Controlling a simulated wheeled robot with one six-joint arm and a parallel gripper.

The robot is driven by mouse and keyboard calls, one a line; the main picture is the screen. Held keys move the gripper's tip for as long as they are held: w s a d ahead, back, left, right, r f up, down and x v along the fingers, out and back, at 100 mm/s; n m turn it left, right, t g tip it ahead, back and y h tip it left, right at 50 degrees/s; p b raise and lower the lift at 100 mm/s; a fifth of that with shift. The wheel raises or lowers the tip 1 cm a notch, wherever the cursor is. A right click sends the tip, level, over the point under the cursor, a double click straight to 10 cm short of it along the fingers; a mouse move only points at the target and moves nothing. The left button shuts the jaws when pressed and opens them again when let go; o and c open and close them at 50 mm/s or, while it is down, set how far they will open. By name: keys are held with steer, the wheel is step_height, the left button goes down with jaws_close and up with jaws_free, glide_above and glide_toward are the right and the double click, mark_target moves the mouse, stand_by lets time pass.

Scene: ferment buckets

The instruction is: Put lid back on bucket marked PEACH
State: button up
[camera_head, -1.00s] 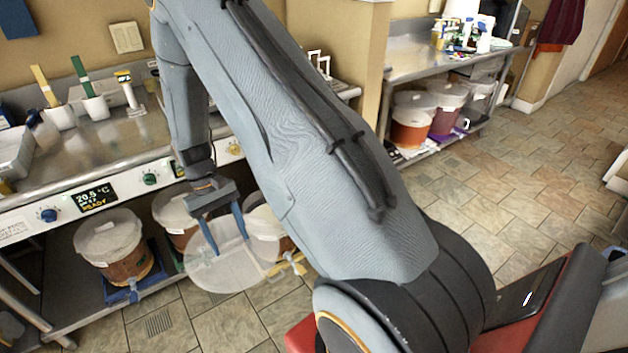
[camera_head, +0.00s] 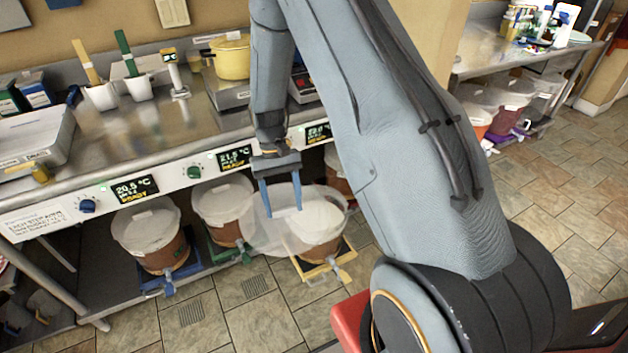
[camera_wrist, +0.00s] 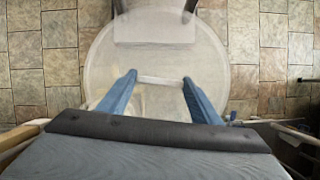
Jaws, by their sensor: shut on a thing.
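My gripper (camera_head: 283,211) is shut on a clear, round, translucent lid (camera_head: 262,232) and points down at it. In the wrist view the lid (camera_wrist: 110,60) lies flat under my gripper (camera_wrist: 160,80), its pale handle bar between the blue fingers. In the head view the lid overlaps the middle bucket (camera_head: 217,197) and the right bucket (camera_head: 322,220), apparently in front of or above them. Both hold brown contents; the right one has a white top. A left bucket (camera_head: 148,238) stands farther left. No PEACH marking is readable on any bucket.
A further bucket (camera_head: 336,172) is partly hidden behind my arm. Taps stick out in front of the buckets. The tiled floor (camera_head: 250,310) in front is clear.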

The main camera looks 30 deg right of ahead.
mark_target(284, 196)
steer(key=w+f+m+y+b, duration=0.1)
steer(key=w+f+m, duration=0.1)
steer(key=w+d+f+m+y+b, duration=0.1)
steer(key=f+m+b, duration=0.1)
steer(key=m, duration=0.1)
steer(key=w+f+m+t+b, duration=0.1)
steer(key=w+m+b, duration=0.1)
steer(key=shift+w+d+f+m+y, duration=0.35)
steer(key=shift+f+m+y, duration=0.05)
steer(key=w+d+f+m+t+h+b, duration=0.2)
steer(key=w+d+f+m+t+b, duration=0.3)
steer(key=d+m+b, duration=0.6)
steer(key=w+d+f+m+t+h+b, duration=0.1)
steer(key=w+d+f+m+t+b, duration=0.35)
steer(key=m, duration=1.05)
step_height(284, 196, down, 8)
steer(key=w+d+g+b, duration=0.1)
steer(key=w+d+b, duration=0.1)
steer(key=b, duration=0.6)
steer(key=shift+w+d, duration=0.25)
steer(key=shift+d, duration=0.2)
steer(key=shift+r+g, duration=0.2)
steer(key=shift+g, duration=0.05)
steer(key=shift+f, duration=0.2)
